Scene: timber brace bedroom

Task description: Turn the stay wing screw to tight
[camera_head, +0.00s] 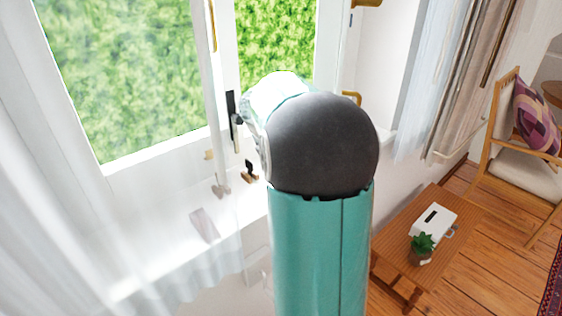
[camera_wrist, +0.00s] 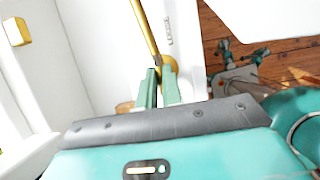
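In the wrist view a brass stay rod (camera_wrist: 146,28) runs down from the top edge to a rounded brass piece, which looks like the wing screw (camera_wrist: 169,66). The two teal fingers of my gripper (camera_wrist: 160,78) reach up to this brass piece, with a narrow gap between them. The fingertips overlap the brass piece in the picture, and its wings are mostly hidden. I cannot tell whether the fingers press on it. Small dark lettering (camera_wrist: 169,30) on the white surface is beside the rod.
The white window frame (camera_head: 217,90) and sheer curtain (camera_head: 60,215) are at the left. A low wooden table (camera_head: 400,258) with a white box and plant is at the right.

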